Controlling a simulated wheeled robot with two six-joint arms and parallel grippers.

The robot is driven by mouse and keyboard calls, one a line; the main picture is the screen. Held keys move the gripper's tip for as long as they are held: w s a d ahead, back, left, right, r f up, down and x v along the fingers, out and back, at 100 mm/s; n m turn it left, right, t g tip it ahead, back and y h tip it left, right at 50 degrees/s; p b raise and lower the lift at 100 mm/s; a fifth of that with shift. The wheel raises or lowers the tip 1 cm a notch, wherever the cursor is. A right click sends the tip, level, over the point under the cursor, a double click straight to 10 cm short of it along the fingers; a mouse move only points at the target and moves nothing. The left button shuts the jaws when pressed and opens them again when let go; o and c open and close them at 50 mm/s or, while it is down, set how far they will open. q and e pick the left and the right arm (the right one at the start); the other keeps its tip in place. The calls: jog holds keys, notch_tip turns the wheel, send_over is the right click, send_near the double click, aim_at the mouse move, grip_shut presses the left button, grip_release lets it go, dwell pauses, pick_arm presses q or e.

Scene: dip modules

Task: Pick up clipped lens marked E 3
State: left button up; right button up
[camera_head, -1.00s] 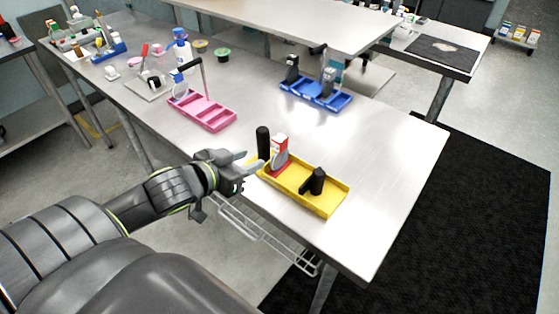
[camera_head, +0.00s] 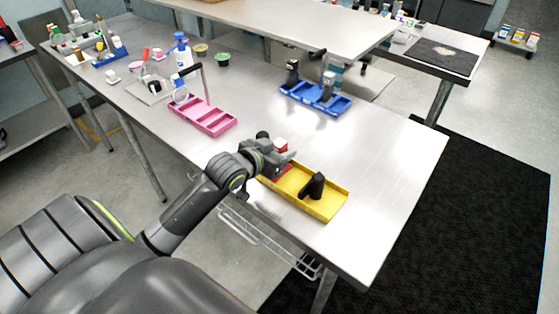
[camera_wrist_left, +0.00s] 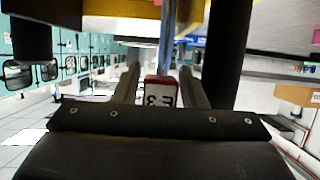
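The clipped lens marked E 3 has a red and white clip (camera_head: 281,147) at the left end of the yellow tray (camera_head: 325,212). Its label (camera_wrist_left: 160,97) shows upside down in the left wrist view. My left gripper (camera_head: 284,154) reaches in at the clip and partly hides it. In the left wrist view its two fingers (camera_wrist_left: 161,88) stand on either side of the clip, open, with narrow gaps. The lens itself is mostly hidden. My right gripper is not in view.
A black upright post (camera_head: 262,137) stands close behind my left gripper. A black piece (camera_head: 314,186) sits in the tray's right part. A pink tray (camera_head: 205,117) and a blue tray (camera_head: 315,99) stand farther back. The table to the right is clear.

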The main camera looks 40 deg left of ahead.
pick_arm(q)
jog(key=shift+x, duration=0.85)
jog(key=shift+s, duration=0.1)
jog(key=c, duration=0.8)
jog(key=shift+o, duration=0.2)
